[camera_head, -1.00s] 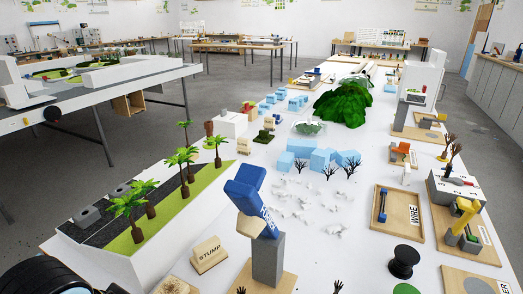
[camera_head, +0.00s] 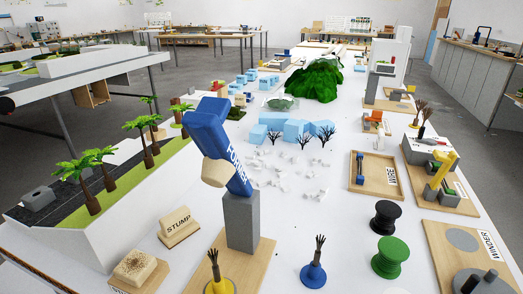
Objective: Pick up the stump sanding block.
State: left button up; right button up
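A small cream block lettered STUMP (camera_head: 179,222) stands on a thin wooden base at the front left of the white table. In front of it, a tan block with a speckled top (camera_head: 134,267) sits on a wooden board whose lettering is partly cut off by the bottom edge. I cannot tell for certain which of these two is the stump sanding block. Neither of my grippers is in view, and nothing touches either block.
A blue tool lettered FORMER (camera_head: 212,137) leans on a grey post (camera_head: 241,220) right of the blocks. A raised palm-tree model (camera_head: 110,232) borders the left.

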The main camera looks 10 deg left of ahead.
aim_at(175, 227)
jog(key=k+j+u, duration=0.2)
jog(key=j, duration=0.15)
jog(key=k+j+u, duration=0.1)
jog(key=j+u, duration=0.15)
jog(key=j, duration=0.15)
jog(key=k+j+u, duration=0.2)
jog(key=j, duration=0.2)
jog(key=j+u, duration=0.25)
jog(key=j, duration=0.15)
